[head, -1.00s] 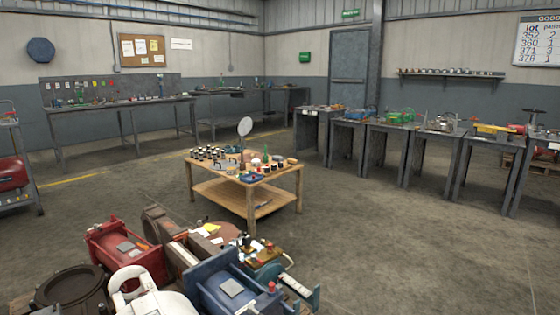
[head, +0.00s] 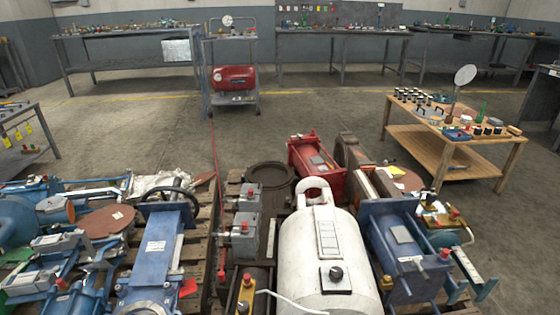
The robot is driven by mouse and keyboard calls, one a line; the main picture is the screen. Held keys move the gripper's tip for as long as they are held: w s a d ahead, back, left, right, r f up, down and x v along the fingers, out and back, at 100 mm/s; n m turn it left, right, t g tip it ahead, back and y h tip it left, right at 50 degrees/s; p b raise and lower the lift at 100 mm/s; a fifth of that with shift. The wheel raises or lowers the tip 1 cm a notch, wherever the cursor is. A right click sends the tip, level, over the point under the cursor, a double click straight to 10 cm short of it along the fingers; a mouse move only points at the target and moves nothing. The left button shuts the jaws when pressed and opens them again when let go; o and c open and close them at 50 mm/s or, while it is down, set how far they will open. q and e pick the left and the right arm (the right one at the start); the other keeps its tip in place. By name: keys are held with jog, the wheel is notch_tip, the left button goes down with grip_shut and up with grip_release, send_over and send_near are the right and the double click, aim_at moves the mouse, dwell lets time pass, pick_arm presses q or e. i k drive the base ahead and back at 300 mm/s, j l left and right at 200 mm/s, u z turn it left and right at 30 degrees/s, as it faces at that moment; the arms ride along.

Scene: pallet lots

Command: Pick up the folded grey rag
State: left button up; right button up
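I cannot make out a folded grey rag for certain in the head view. A crumpled pale grey sheet (head: 160,183) lies at the back of the left pallet lot, behind the blue machine; it looks loose rather than folded, and I cannot tell its material. Small items on the far benches and on the wooden table (head: 440,140) are too small to tell apart. Neither of my grippers is in view.
Pallets with a white tank (head: 320,250), blue machines (head: 160,245) and a red machine (head: 318,165) fill the foreground. A trolley (head: 233,80) carries a red compressor (head: 233,77). Grey workbenches (head: 340,32) line the back wall. Open floor (head: 310,112) lies between them and the pallets.

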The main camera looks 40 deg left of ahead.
aim_at(495, 121)
jog(key=i+l+z, duration=0.1)
jog(key=l, duration=0.15)
jog(key=i+l, duration=0.1)
jog(key=l, duration=0.15)
jog(key=i+l+z, duration=0.95)
jog(key=i, duration=0.25)
jog(key=i+l+z, duration=0.3)
jog(key=i, duration=0.2)
jog(key=i+u, duration=0.3)
jog(key=i, duration=0.25)
jog(key=i+u, duration=0.3)
jog(key=i, duration=0.3)
jog(key=i+l+u, duration=0.3)
jog(key=i, duration=0.25)
jog(key=i+j+u, duration=0.2)
jog(key=i+u, duration=0.15)
jog(key=i, duration=0.2)
jog(key=i+u, duration=0.35)
jog(key=i, duration=0.2)
jog(key=i+l+u, duration=0.15)
jog(key=i+u, duration=0.25)
jog(key=i, duration=0.15)
jog(key=i+l+u, duration=0.35)
jog(key=i, duration=0.2)
